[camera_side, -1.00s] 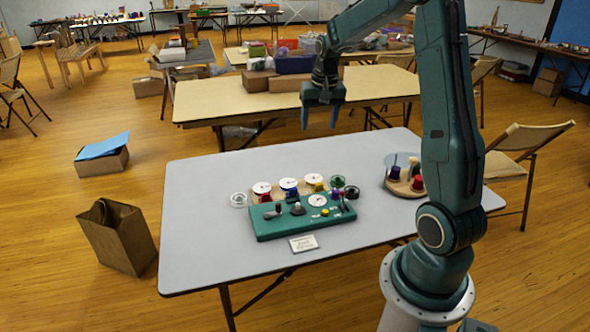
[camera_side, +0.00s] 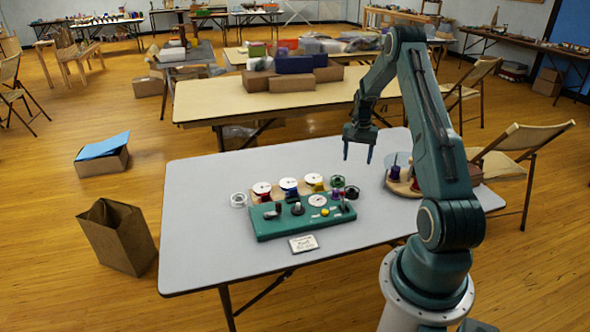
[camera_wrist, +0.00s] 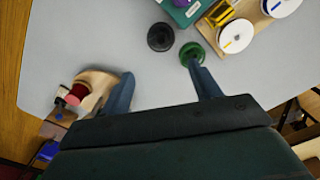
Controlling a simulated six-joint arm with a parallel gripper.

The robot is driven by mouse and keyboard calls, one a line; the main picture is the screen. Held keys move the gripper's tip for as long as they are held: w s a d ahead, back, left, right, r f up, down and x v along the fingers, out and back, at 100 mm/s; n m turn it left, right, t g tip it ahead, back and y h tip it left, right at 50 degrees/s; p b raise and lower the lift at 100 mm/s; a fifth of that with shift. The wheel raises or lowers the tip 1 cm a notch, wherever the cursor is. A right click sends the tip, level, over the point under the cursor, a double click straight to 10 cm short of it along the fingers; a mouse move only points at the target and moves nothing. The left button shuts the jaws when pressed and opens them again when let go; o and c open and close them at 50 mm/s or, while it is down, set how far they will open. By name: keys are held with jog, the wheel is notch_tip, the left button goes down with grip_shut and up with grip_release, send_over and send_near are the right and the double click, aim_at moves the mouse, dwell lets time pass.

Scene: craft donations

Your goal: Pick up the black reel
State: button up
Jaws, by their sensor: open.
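The black reel (camera_side: 351,192) lies on the grey table (camera_side: 215,190), at the back right corner of a teal board (camera_side: 280,225). In the wrist view the black reel (camera_wrist: 160,37) lies beyond my fingertips, between their lines. A green reel (camera_side: 337,181) sits close beside it; in the wrist view this green reel (camera_wrist: 192,54) is at the tip of my right finger and partly covered by it. My gripper (camera_side: 358,160) is open and empty, pointing down above the table behind the reels. Both fingers of my gripper (camera_wrist: 161,70) show in the wrist view.
Large white-faced spools (camera_side: 288,184) stand in a wooden rack behind the board. A clear reel (camera_side: 239,200) lies left of it. A round wooden stand with spools (camera_side: 403,187) is to the right, partly behind my arm. The table's left part is clear.

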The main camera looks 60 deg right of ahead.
jog(key=shift+f, duration=0.1)
send_over(352, 187)
jog(key=a, duration=0.1)
jog(key=shift+s+f, duration=0.2)
jog(key=shift+f, duration=1.9)
jog(key=shift+s+f, duration=0.15)
jog(key=shift+f, duration=1.9)
jog(key=shift+w+a+f, duration=0.1)
jog(key=shift+f, duration=2.5)
jog(key=c, duration=0.7)
